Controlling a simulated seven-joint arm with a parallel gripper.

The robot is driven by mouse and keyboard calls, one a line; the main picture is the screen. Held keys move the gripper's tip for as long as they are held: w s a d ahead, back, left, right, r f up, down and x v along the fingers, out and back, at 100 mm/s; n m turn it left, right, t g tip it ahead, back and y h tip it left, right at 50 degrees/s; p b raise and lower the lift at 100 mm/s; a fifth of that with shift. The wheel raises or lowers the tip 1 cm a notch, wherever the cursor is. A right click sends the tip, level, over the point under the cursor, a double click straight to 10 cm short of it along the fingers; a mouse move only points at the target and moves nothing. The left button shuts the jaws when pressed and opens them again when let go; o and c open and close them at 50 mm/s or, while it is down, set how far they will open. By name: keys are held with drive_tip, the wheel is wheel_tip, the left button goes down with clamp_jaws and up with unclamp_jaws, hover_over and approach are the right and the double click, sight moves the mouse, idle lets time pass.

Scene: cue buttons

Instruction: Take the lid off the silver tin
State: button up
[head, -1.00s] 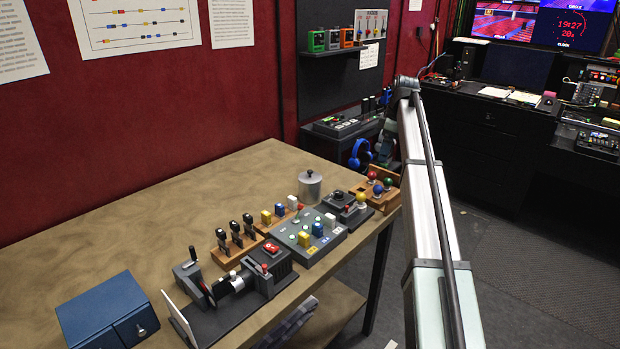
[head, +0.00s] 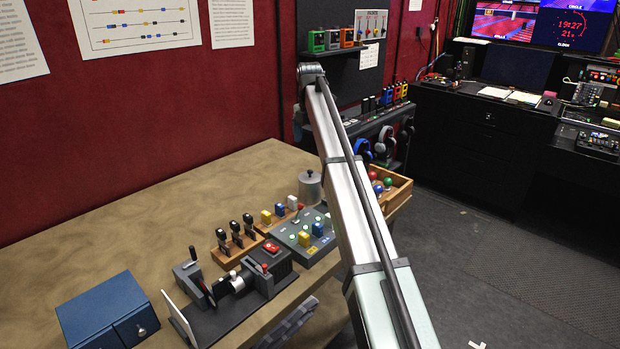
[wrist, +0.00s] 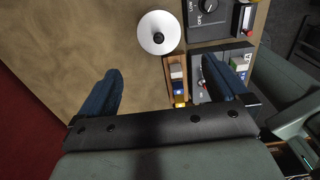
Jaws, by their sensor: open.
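The silver tin (head: 308,190) stands upright near the back right of the table, with its lid on and a dark knob on top. My arm passes close to its right side in the head view. In the wrist view the round pale lid (wrist: 150,22) shows from above, with its black knob (wrist: 158,39) in the middle. My gripper (wrist: 162,74) is open and empty, its two blue fingers wide apart. The tin shows ahead of the fingers, not between them. The head view does not show my gripper.
A wooden block holder (wrist: 169,68) and a grey button panel (head: 290,240) sit close to the tin. A dial box (wrist: 215,18) is right of the tin in the wrist view. The tabletop (head: 150,215) left of the tin is bare.

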sight(310, 171)
drive_tip(key=f, duration=1.2)
drive_tip(key=shift+w+d+f, duration=0.1)
drive_tip(key=shift+w+f, duration=0.1)
drive_tip(key=shift+c, duration=0.5)
drive_tip(key=c, duration=0.6)
